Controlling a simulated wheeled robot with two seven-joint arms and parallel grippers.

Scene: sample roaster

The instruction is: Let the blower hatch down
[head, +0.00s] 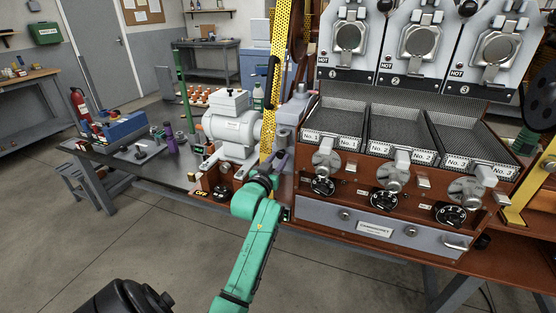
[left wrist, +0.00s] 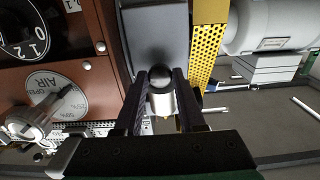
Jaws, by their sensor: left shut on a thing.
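My left gripper (head: 272,168) is at the left end of the red-brown roaster, in front of the yellow guard. In the left wrist view its two dark fingers (left wrist: 162,96) are shut on a silver handle (left wrist: 163,104) with a black ball end (left wrist: 160,76). Behind the ball is a smooth grey panel (left wrist: 155,30), perhaps the blower hatch; its tilt cannot be told. In the head view my gripper hides the handle. My right gripper is not in view.
A white motor (head: 232,132) stands left of the yellow perforated guard (head: 268,132). An air dial with a metal knob (left wrist: 35,115) is close by on the roaster's front. Three mesh trays (head: 395,130) are to the right. The floor in front is clear.

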